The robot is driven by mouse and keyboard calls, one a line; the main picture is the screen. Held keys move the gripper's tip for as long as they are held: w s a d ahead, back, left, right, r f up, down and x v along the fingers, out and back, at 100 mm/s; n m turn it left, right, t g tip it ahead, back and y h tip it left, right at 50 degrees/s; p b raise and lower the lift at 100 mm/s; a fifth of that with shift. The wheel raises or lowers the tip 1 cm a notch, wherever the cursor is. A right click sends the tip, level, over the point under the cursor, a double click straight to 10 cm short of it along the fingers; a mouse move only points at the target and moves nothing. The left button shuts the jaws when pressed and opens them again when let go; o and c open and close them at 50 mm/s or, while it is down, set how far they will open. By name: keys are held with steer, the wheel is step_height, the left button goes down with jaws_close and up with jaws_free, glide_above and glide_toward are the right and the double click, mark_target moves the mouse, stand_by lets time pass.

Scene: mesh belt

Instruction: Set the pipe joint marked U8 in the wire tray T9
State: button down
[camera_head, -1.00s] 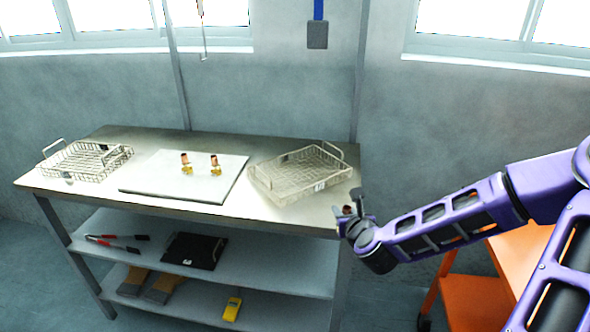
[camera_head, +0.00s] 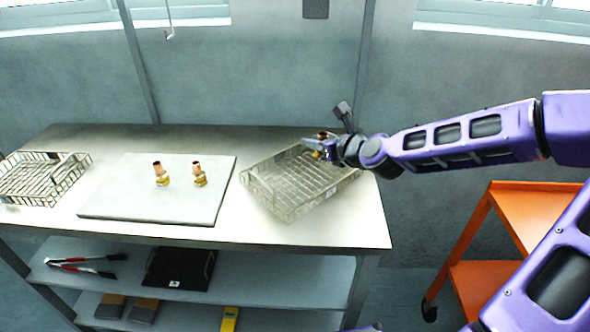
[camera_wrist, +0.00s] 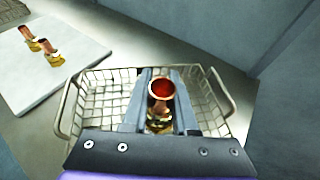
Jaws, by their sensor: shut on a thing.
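My gripper (camera_wrist: 160,103) is shut on a pipe joint (camera_wrist: 160,90) with a copper tube end and a brass lower part. In the head view, the gripper (camera_head: 322,147) holds the joint over the back right part of a wire tray (camera_head: 285,190). In the wrist view, the wire tray (camera_wrist: 98,92) lies below the joint and around it in the picture. I cannot tell whether the joint touches the tray floor. The tray's label and the joint's mark are not readable.
Two more copper and brass joints (camera_head: 161,176) (camera_head: 199,176) stand on a white board (camera_head: 150,208) on the bench. Another wire tray (camera_head: 40,180) is at the far left. An orange cart (camera_head: 510,215) stands right of the bench. Tools lie on the shelves below.

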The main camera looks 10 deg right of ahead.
mark_target(314, 183)
step_height(314, 183, down, 10)
steer(key=b, duration=0.3)
steer(key=shift+w, duration=0.1)
steer(key=shift+r, duration=0.1)
steer(key=c, duration=0.7)
jaws_free()
steer(key=shift+s+r, duration=0.1)
steer(key=shift+s, duration=0.1)
steer(key=p+v, duration=0.3)
steer(key=v, duration=0.8)
steer(key=shift+s+d, duration=0.2)
